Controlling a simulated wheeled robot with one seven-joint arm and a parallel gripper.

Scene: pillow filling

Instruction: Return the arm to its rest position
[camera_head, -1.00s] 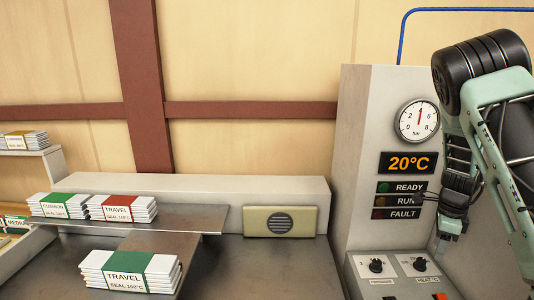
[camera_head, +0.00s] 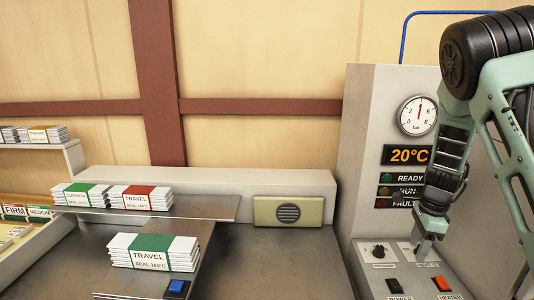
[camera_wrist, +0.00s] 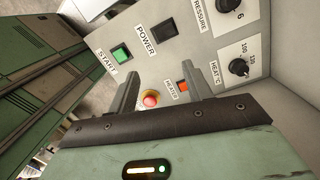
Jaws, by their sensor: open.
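My gripper (camera_head: 424,247) is in front of the machine's control panel at the right of the head view, with its fingers pointing down toward the sloping panel. In the wrist view my gripper (camera_wrist: 160,90) has its two fingers apart with nothing between them. Beyond the fingers are a red emergency knob (camera_wrist: 150,99) and the orange heater switch (camera_wrist: 183,86). I cannot tell whether a fingertip touches the panel. My arm (camera_head: 500,100) comes in from the right edge.
A blue switch (camera_head: 176,288) is at the bottom.

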